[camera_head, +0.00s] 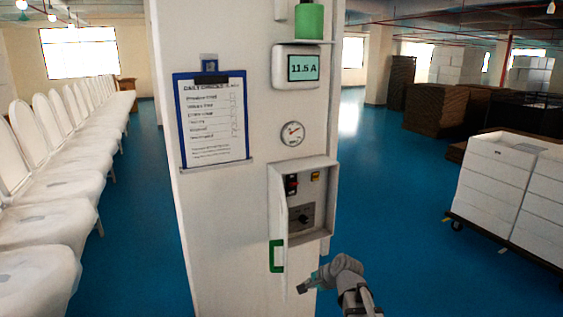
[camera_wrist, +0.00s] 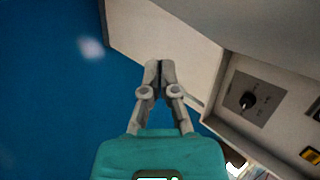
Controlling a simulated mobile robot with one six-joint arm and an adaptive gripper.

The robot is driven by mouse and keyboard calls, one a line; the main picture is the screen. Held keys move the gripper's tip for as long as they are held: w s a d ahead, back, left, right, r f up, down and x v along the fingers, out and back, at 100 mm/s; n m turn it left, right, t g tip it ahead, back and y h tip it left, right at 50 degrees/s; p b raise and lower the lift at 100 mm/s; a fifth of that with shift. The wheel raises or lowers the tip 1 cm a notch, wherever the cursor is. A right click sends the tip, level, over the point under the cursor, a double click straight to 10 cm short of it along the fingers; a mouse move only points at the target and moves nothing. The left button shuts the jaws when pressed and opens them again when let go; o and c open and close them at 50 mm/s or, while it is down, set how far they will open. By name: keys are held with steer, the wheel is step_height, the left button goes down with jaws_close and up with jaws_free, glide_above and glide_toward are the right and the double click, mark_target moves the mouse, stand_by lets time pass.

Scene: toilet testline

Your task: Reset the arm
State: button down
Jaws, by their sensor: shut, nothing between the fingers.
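My gripper (camera_head: 303,288) is in the lower middle of the head view, just right of the lower part of the white column. In the wrist view my gripper (camera_wrist: 158,68) is shut and empty, its fingertips together. Inside is a dark rotary knob (camera_head: 305,219), which also shows in the wrist view (camera_wrist: 247,99). My gripper is below the box and apart from the knob.
The white column (camera_head: 225,240) carries a blue clipboard (camera_head: 212,120), a round gauge (camera_head: 292,133) and a display reading 11.5 A (camera_head: 303,67). White toilets (camera_head: 45,225) line the left. Stacked white boxes (camera_head: 495,180) stand on the right. Blue floor (camera_head: 400,200) between is clear.

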steer(key=s+d+f+n+g+h+b, duration=0.3)
steer(key=s+d+f+n, duration=0.1)
steer(key=s, duration=0.4)
steer(key=s+d+f+n+g+h+b, duration=0.2)
steer(key=s+f+n, duration=0.4)
steer(key=s+f, duration=0.3)
steer(key=d+h+b, duration=0.1)
steer(key=d+b, duration=0.1)
steer(key=shift+d+f+n+g, duration=0.15)
steer(key=shift+d+n+g, duration=0.15)
steer(key=shift+d+g, duration=0.1)
